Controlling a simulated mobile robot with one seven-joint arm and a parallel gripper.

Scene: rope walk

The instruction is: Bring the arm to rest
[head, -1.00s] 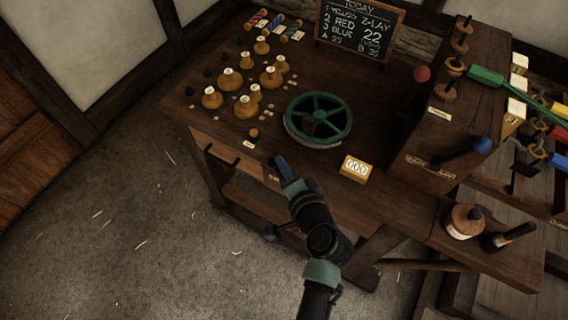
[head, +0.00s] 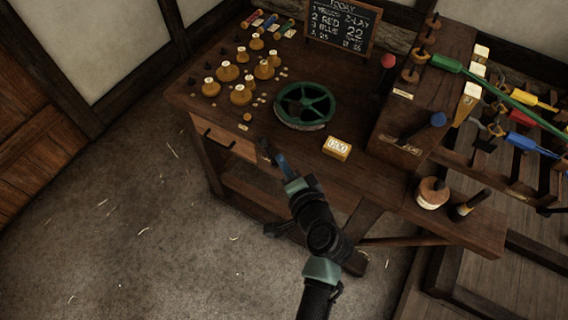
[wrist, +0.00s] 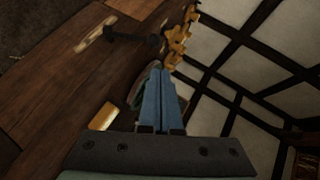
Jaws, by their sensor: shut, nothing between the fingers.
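My arm reaches up from the bottom of the head view toward the front of a wooden workbench (head: 395,205). My gripper (head: 272,153) is at the bench's front edge, in front of the green handwheel (head: 304,105). In the wrist view my gripper (wrist: 163,75) has its two blue fingers pressed together with nothing between them. The fingers hide most of the handwheel there. I cannot tell the exact gap between the fingertips and the bench.
Several brass-coloured weights (head: 241,95) stand on the bench's left part. A yellow counter block (head: 337,147) sits near the front edge. A box with a red-knobbed lever (head: 388,62) and a blue-knobbed lever (head: 438,119) stands at right. The floor (head: 130,220) at left is open.

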